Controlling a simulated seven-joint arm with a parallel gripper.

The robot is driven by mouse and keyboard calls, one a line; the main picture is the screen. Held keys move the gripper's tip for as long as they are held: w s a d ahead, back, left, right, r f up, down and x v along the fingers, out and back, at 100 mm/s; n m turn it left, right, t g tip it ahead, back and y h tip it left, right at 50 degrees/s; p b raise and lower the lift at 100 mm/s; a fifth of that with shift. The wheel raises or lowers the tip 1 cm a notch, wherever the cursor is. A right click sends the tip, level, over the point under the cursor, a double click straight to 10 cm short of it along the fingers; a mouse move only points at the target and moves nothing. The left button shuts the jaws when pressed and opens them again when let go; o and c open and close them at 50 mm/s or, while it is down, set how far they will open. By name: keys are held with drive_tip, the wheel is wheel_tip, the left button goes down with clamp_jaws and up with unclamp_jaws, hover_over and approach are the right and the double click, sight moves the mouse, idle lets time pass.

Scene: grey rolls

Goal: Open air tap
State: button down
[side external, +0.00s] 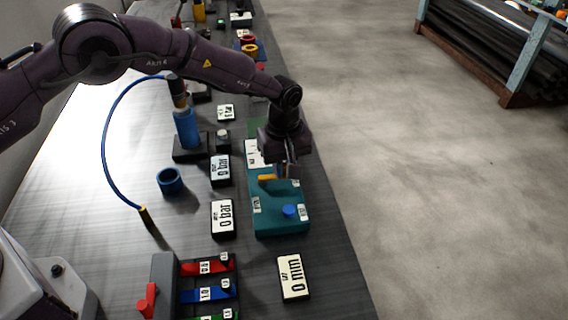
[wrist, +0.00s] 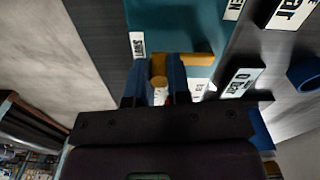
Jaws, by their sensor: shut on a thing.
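The air tap looks to be the teal box (side external: 270,222) on the bench, with a yellow handle (side external: 266,178) and a blue knob (side external: 289,211) on top. My gripper (side external: 284,172) is above the box at the handle. In the wrist view, my gripper (wrist: 160,75) is shut on the handle, with one blue finger on each side of its yellow post (wrist: 158,68). A yellow bar (wrist: 198,60) runs right from there, partly hidden behind a finger. A white label (wrist: 138,44) reading "SHUT" lies just left of the fingers on the teal box (wrist: 165,22).
White display blocks reading "0 bar" (side external: 223,218) and "0 mm" (side external: 292,277) stand near the box.

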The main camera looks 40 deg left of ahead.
drive_tip(key=m, duration=0.2)
drive_tip(key=s+m, duration=0.1)
drive_tip(key=s+d+m, duration=0.1)
drive_tip(key=m, duration=0.1)
drive_tip(key=shift+d+m, duration=0.1)
drive_tip(key=shift+m, duration=0.2)
drive_tip(key=s+m, duration=0.1)
drive_tip(key=m, duration=0.1)
drive_tip(key=s+m, duration=0.1)
drive_tip(key=m, duration=0.2)
drive_tip(key=shift+s+r, duration=0.1)
drive_tip(key=m, duration=0.1)
drive_tip(key=s+m, duration=0.1)
drive_tip(key=m, duration=0.2)
drive_tip(key=shift+s+a+m, duration=0.25)
drive_tip(key=shift+s+m, duration=0.05)
drive_tip(key=shift+s, duration=0.05)
drive_tip(key=shift+s+a+m, duration=0.2)
drive_tip(key=shift+m, duration=0.5)
drive_tip(key=shift+s+a+m, duration=0.15)
drive_tip(key=shift+s+m, duration=0.05)
drive_tip(key=shift+m, duration=0.5)
drive_tip(key=c, duration=1.1)
unclamp_jaws()
wheel_tip(320, 180, up, 13)
drive_tip(key=shift+f, duration=0.1)
